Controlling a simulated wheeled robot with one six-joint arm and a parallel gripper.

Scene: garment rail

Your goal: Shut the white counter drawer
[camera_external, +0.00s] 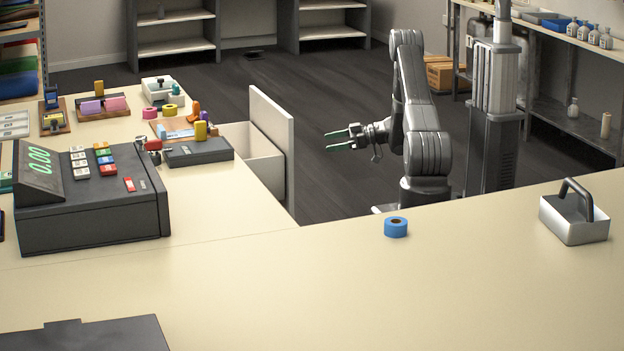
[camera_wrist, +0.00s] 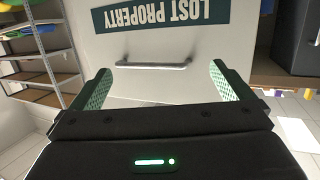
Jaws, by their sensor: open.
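The white counter drawer (camera_external: 271,150) stands pulled out from the side of the beige counter, with its tall front panel facing my arm. In the wrist view its white front (camera_wrist: 155,80) fills the middle, with a metal bar handle (camera_wrist: 153,64) and a dark "LOST PROPERTY" label, upside down in the picture. My gripper (camera_external: 338,138) is to the right of the drawer front in the external view, with a gap between them. Its green-padded fingers are apart and empty. In the wrist view the gripper (camera_wrist: 160,88) has its fingers on either side of the handle's picture position, not touching it.
The counter (camera_external: 230,290) runs along the front and left. It carries a cash register (camera_external: 95,200), a dark flat box (camera_external: 198,151), a blue tape roll (camera_external: 396,227) and a metal box with a handle (camera_external: 574,217). Dark floor (camera_external: 335,85) is clear behind my gripper.

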